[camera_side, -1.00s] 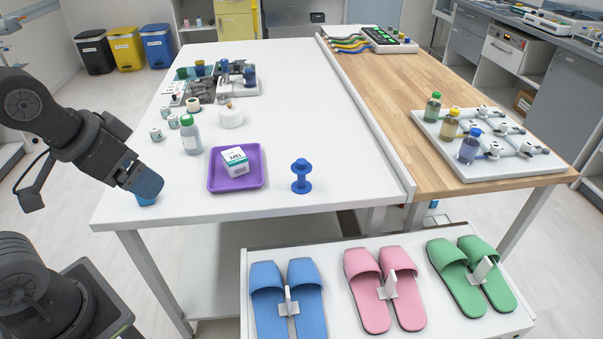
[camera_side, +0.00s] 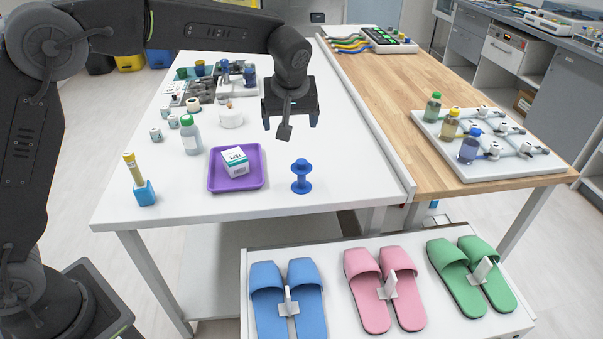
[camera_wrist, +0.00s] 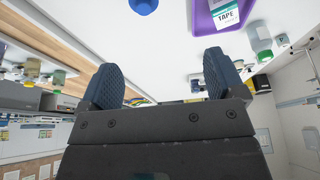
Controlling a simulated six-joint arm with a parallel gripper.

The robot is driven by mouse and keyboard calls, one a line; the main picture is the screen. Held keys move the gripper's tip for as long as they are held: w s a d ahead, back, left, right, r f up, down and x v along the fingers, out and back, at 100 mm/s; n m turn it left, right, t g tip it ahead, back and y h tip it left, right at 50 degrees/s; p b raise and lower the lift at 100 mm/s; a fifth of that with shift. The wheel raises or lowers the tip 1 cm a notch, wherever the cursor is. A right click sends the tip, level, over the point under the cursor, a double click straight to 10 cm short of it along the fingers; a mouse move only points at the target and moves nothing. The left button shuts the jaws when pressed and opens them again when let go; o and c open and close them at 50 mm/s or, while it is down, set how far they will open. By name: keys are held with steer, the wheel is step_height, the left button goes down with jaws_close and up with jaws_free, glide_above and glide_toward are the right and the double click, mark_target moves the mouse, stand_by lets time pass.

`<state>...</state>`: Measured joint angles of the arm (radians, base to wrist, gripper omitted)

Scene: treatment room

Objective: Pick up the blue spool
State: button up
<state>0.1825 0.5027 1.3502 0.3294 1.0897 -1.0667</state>
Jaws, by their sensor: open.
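The blue spool (camera_side: 301,177) stands upright on the white table, right of the purple tray, in the side view. Part of it shows at the top edge of the wrist view (camera_wrist: 143,5). My gripper (camera_side: 291,122) hangs above the table, over and a little behind the spool in the side picture, apart from it. Its two blue fingers (camera_wrist: 160,85) are spread with nothing between them.
The purple tray (camera_side: 217,184) holds a tape box (camera_side: 235,163). A bottle (camera_side: 191,136) stands behind it, and a blue holder with a yellow-capped tube (camera_side: 144,192) stands at the left. Sandals (camera_side: 385,289) lie on a lower front shelf. The table around the spool is clear.

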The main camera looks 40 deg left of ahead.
steer(key=n, duration=0.2)
glide_toward(302, 161)
steer(key=shift+y, duration=0.4)
steer(key=x, duration=0.2)
steer(key=d+x, duration=0.1)
steer(key=x, duration=0.3)
steer(key=shift+w+f, duration=0.2)
steer(key=shift+f, duration=0.35)
steer(key=shift+s+a+x, duration=0.1)
steer(key=shift+a+x, duration=0.05)
steer(key=shift+x, duration=1.15)
steer(key=shift+s+a+x, duration=0.1)
steer(key=shift+a+x, duration=0.05)
steer(key=shift+x, duration=1.2)
steer(key=shift+r, duration=0.1)
steer(key=c, duration=1)
